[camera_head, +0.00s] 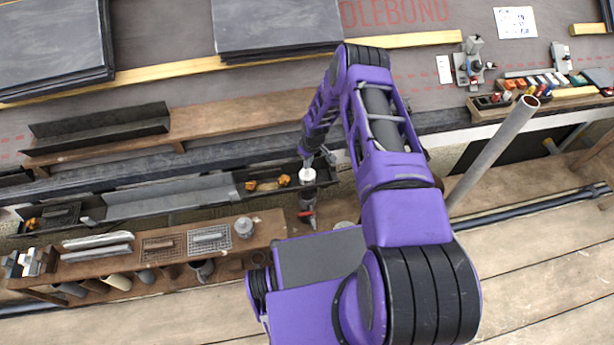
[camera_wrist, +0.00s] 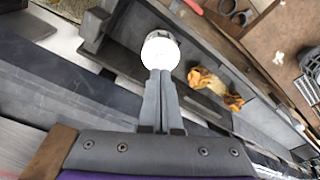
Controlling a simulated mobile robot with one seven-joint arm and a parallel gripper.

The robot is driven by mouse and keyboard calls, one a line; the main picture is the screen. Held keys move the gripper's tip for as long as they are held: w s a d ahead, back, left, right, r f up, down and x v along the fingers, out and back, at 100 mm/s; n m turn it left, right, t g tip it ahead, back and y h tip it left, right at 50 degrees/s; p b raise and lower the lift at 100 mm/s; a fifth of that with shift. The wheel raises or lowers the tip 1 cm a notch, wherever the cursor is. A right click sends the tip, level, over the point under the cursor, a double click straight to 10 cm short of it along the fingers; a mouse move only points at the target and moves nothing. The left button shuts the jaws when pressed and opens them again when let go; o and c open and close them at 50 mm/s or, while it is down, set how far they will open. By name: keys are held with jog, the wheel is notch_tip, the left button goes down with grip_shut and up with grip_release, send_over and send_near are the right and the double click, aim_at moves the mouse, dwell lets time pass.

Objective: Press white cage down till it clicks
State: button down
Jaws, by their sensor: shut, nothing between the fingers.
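The white cage (camera_wrist: 161,52) is a round, bright white piece in the dark gutter, at the fingertips in the wrist view. It also shows in the head view (camera_head: 307,176), below the end of my arm. My gripper (camera_wrist: 158,74) is shut with nothing between its fingers. Its tips meet the near edge of the white cage in the picture; I cannot tell whether they touch it or are just above it. The cage's underside and the outlet below it are hidden.
Orange-brown leaves (camera_wrist: 214,88) lie in the gutter (camera_head: 180,203) beside the cage. A wooden shelf (camera_head: 190,229) with tools and mesh pieces runs in front of the gutter. A grey pole (camera_head: 492,155) slants up right of my arm. Slate stacks (camera_head: 278,24) lie on the roof behind.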

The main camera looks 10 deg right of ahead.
jog(key=shift+r, duration=0.1)
notch_tip(320, 180, up, 9)
jog(key=p, duration=0.4)
dwell(0.5)
dwell(0.4)
